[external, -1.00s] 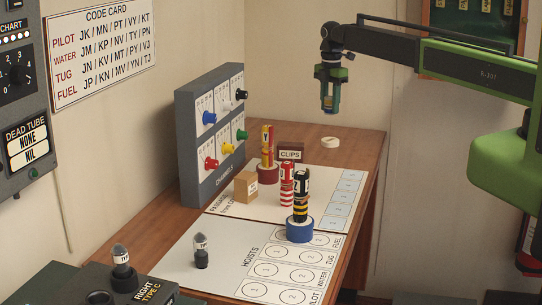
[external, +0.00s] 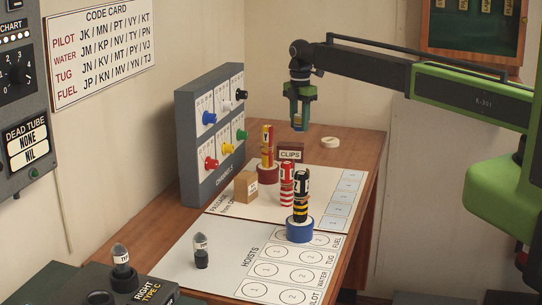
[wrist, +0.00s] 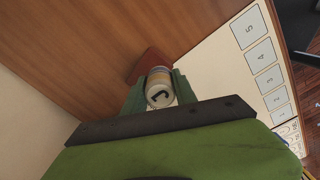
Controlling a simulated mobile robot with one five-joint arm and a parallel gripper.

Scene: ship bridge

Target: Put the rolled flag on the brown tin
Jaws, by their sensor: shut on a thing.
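My gripper (external: 300,128) is shut on a rolled flag and holds it in the air above the back of the table. In the wrist view the flag's pale round end (wrist: 160,95), with a dark letter, shows between the fingers; in the external view the fingers mostly hide it. The brown tin, a small box labelled CLIPS (external: 290,155), stands on the table below my gripper, apart from it. A reddish-brown shape (wrist: 150,60) shows behind the held flag in the wrist view, partly hidden; it looks like this tin.
A yellow-red flag stands in a dark red holder (external: 268,176) left of the tin. A red-white flag (external: 287,185) and a black-yellow flag in a blue holder (external: 300,231) stand in front. A grey channels panel (external: 210,135) rises at left. A white ring (external: 330,142) lies right.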

